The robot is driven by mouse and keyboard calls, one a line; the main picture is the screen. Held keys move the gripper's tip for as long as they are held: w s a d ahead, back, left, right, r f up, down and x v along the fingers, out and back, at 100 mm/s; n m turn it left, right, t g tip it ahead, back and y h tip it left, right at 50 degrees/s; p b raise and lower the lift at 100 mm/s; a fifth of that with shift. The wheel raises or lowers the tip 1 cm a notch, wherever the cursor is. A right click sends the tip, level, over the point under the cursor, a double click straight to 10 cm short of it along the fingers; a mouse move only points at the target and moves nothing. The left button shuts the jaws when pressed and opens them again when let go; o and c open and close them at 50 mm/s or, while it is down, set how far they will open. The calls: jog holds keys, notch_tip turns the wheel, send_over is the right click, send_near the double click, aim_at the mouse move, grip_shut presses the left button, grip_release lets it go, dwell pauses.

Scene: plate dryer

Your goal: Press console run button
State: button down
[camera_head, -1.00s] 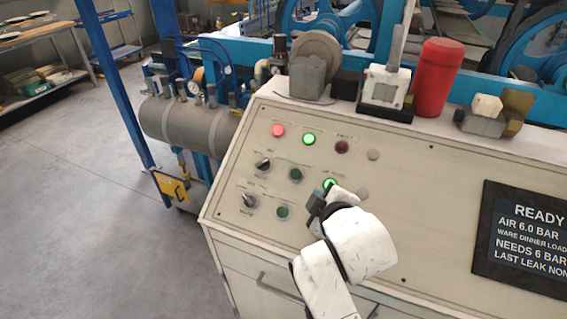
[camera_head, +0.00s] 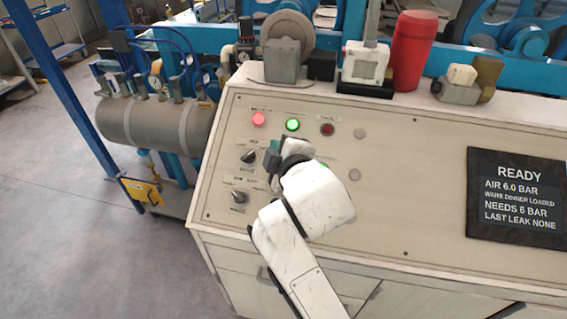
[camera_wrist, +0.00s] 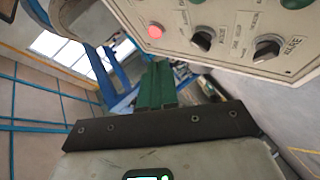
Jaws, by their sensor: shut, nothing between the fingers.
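The cream console (camera_head: 400,190) has a sloped panel with small buttons, lamps and knobs. Along its upper left are a lit red lamp (camera_head: 259,119), a lit green button (camera_head: 292,124) and a dark red one (camera_head: 327,129). Their labels are too small to read, so I cannot tell which is the run button. My gripper (camera_head: 271,158) is shut and empty, in front of the panel below the red lamp and beside the upper black knob (camera_head: 249,156). My arm hides the green controls below. In the wrist view my green fingers (camera_wrist: 157,85) are together, apart from the panel; two green buttons (camera_wrist: 298,3) show at the top.
A lower knob (camera_head: 239,196) is on the panel's left. A black screen (camera_head: 517,197) at right reads READY, air 6.0 bar. A red cylinder (camera_head: 413,50) and several fittings stand on the console's back ledge.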

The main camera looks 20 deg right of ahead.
jog(key=f+b, duration=0.1)
jog(key=w+d+f+b, duration=0.1)
jog(key=f+b, duration=0.1)
jog(key=w+f+b, duration=0.1)
jog(key=f+b, duration=0.1)
jog(key=shift+w+d+f, duration=0.1)
jog(key=shift+d+f, duration=0.05)
jog(key=shift+d, duration=0.2)
jog(key=shift+w+d+f, duration=0.35)
jog(key=shift+w+f, duration=0.15)
jog(key=shift+f, duration=0.3)
jog(key=shift+f, duration=0.15)
dwell(1.1)
jog(key=shift+w+d+f, duration=0.1)
jog(key=shift+w+f, duration=0.05)
jog(key=shift+f, duration=0.05)
jog(key=shift+w+d+f+b, duration=0.15)
jog(key=shift+w+f+b, duration=0.05)
jog(key=shift+f+b, duration=0.2)
dwell(1.0)
jog(key=shift+r, duration=0.1)
jog(key=shift+s+a+r+p, duration=0.3)
jog(key=shift+r+p, duration=0.35)
jog(key=shift+p, duration=0.3)
jog(key=shift+s+r, duration=0.1)
